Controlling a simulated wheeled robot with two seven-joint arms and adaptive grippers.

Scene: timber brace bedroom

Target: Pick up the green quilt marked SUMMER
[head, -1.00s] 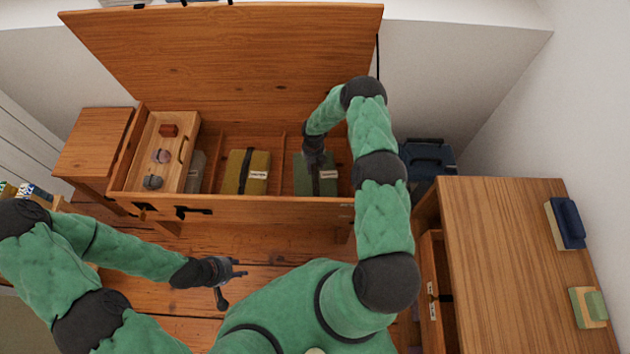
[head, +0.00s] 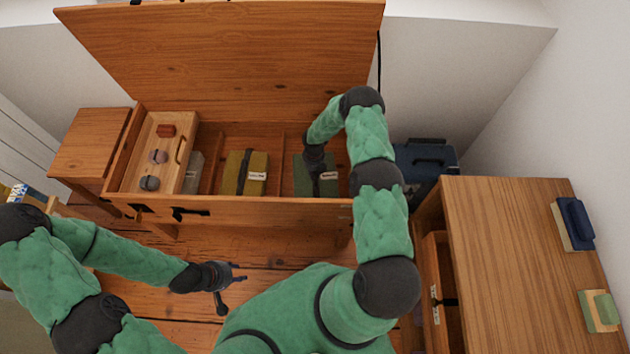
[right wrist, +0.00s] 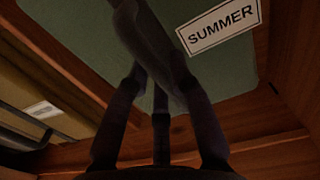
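The green quilt (head: 303,178) lies in the right compartment of the open wooden chest, with a dark strap across it. Its white label reads SUMMER in the right wrist view (right wrist: 222,24). My right gripper (head: 314,160) is down in the chest over the quilt, at its strap. In the right wrist view its dark fingers (right wrist: 157,82) converge around the dark strap (right wrist: 150,38). Dark fingers against dark strap hide whether they are closed on it. My left gripper (head: 230,288) is open and empty, fingers spread, in front of the chest above the floor.
An olive quilt (head: 233,173) lies in the chest left of the green one, past a divider. A wooden tray (head: 134,170) with small items sits at the chest's left. The raised lid (head: 220,60) stands behind. A dresser (head: 500,250) and a blue case (head: 425,160) are at the right.

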